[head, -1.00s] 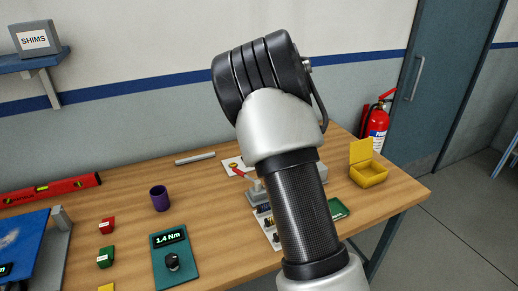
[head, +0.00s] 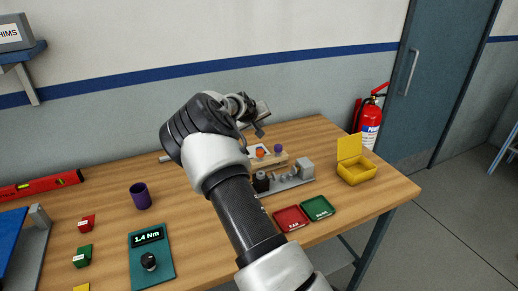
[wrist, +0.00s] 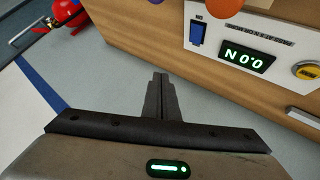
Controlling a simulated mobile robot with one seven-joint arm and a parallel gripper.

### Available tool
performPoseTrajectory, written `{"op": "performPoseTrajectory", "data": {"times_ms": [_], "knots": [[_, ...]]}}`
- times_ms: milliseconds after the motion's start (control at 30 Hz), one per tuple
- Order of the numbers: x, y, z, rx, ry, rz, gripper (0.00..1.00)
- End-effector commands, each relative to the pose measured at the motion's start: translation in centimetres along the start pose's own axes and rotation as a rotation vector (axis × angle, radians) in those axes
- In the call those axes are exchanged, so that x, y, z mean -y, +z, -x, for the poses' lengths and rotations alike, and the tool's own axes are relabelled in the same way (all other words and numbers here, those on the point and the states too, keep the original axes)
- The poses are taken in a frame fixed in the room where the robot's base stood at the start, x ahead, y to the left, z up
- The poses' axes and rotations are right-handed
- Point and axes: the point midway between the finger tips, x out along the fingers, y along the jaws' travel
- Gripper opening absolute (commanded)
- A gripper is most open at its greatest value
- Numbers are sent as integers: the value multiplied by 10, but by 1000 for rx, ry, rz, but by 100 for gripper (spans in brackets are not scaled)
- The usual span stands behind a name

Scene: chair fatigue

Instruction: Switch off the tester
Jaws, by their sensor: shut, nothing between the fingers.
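A white panel (wrist: 250,45) lies on the wooden table at the top right of the wrist view. It carries a blue rocker switch (wrist: 197,34), a lit green display (wrist: 248,60) reading 0.0 N upside down, and a yellow round knob (wrist: 306,70). In the head view, the panel (head: 260,150) is partly hidden by my arm. My gripper (wrist: 160,78) is shut and empty, to the lower left of the switch in the wrist view and apart from it. I cannot tell the switch's position.
A block with an orange knob (head: 260,153) and a purple knob (head: 278,149) stands near the panel. A grey metal fixture (head: 304,167), red tray (head: 291,218), green tray (head: 318,207) and yellow box (head: 355,172) are to the right. A teal 1.4 Nm device (head: 150,265) lies left.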

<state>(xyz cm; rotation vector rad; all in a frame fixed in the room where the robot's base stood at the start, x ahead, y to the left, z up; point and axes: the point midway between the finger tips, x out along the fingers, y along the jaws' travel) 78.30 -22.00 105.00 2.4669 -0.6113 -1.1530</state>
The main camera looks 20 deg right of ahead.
Motion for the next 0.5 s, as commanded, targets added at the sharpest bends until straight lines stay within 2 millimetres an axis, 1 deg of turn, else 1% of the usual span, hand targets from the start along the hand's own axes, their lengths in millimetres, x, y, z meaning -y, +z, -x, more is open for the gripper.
{"op": "performPoseTrajectory", "data": {"times_ms": [267,500], "knots": [[10,11,-14,1,0,1,0],[28,29,-38,3,0,2,0]]}}
